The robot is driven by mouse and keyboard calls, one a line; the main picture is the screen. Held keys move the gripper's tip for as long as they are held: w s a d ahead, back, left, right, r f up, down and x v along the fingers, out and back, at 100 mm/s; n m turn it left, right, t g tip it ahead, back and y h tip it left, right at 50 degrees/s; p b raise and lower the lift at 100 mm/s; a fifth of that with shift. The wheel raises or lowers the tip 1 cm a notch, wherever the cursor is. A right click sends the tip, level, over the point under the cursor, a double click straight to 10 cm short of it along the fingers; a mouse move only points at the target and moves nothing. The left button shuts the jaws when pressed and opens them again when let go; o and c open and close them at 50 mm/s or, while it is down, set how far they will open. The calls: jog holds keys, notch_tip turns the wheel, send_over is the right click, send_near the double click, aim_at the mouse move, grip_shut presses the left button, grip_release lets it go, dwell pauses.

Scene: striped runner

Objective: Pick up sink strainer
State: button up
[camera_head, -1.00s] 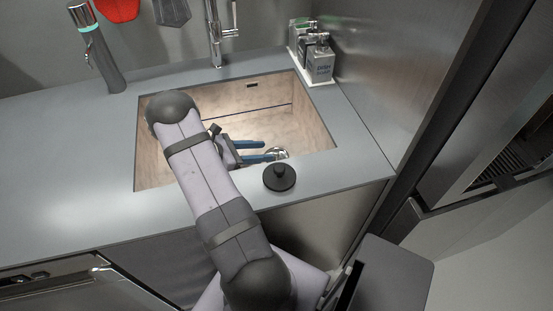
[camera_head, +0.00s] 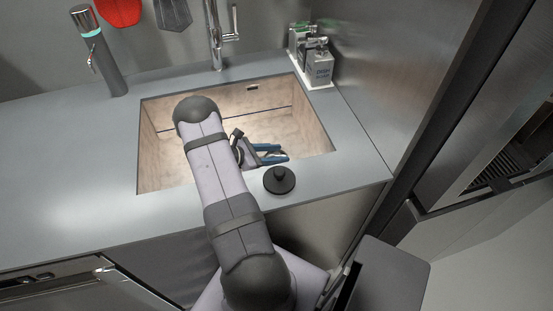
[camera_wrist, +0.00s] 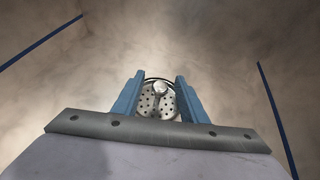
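The sink strainer (camera_wrist: 160,103) is a round, perforated metal disc with a shiny central knob, in the sink basin. In the wrist view it sits between the two fingers, whose inner edges cover its sides. My gripper (camera_wrist: 159,78) has two blue fingers standing apart, with visible gaps between them and the knob. In the head view my gripper (camera_head: 285,155) reaches right, low in the basin, and its fingers partly hide the strainer. No finger contact with the strainer is clear.
The wooden-toned sink (camera_head: 310,125) has walls around my gripper. A black round stopper (camera_head: 279,181) sits on the front counter edge. A faucet (camera_head: 215,40) and soap dispensers (camera_head: 318,65) stand behind. The left counter (camera_head: 70,170) is clear.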

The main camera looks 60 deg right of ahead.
aim_at(277, 154)
grip_shut()
jog(key=shift+r, duration=0.1)
jog(key=shift+r+b, duration=0.5)
jog(key=shift+r, duration=4.45)
